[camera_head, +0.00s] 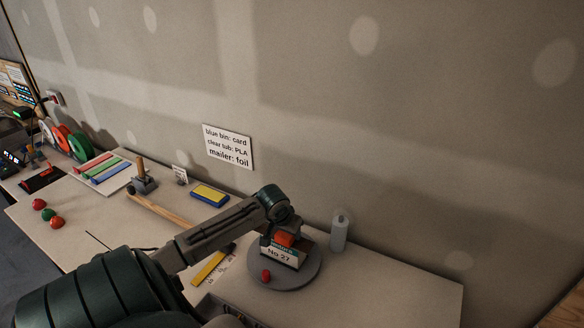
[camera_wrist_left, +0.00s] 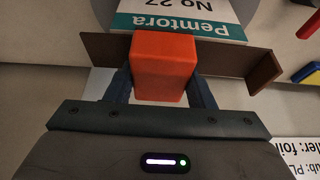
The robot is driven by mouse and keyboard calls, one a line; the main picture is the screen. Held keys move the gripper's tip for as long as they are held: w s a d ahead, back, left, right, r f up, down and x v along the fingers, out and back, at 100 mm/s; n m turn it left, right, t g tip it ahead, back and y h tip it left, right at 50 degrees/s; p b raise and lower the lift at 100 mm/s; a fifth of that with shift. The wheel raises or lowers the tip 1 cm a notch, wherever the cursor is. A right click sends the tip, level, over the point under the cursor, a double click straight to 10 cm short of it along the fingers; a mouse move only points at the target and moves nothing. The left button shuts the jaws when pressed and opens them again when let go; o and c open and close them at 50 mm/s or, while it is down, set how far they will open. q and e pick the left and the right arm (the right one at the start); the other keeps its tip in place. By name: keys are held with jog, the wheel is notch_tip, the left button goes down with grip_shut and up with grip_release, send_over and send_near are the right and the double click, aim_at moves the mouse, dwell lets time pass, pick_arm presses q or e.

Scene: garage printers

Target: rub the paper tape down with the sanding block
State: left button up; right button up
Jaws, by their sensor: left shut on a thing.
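My left gripper (camera_head: 282,236) is shut on an orange-red block, likely the sanding block (camera_head: 285,240), above the grey round stand. The left wrist view shows the block (camera_wrist_left: 164,68) between the two fingers. A brown strip (camera_wrist_left: 232,58) crosses just beyond the block there, with an angled right end. I cannot tell whether it is the paper tape or part of a box, or whether the block touches it. A printed label (camera_head: 280,256), reading "No 27", faces front on the stand (camera_head: 290,281). My right gripper is not in view.
A grey bottle (camera_head: 339,234) stands behind the stand, near the wall. The table's right end is clear.

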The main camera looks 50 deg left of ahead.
aim_at(267, 230)
pick_arm(q)
jog(key=shift+s+a, duration=0.4)
jog(key=shift+a, duration=0.85)
jog(key=shift+s+a, duration=0.35)
jog(key=shift+a, duration=0.85)
jog(key=shift+s+a, duration=0.4)
jog(key=shift+a, duration=0.85)
jog(key=shift+a+r, duration=0.1)
jog(key=shift+r, duration=3.35)
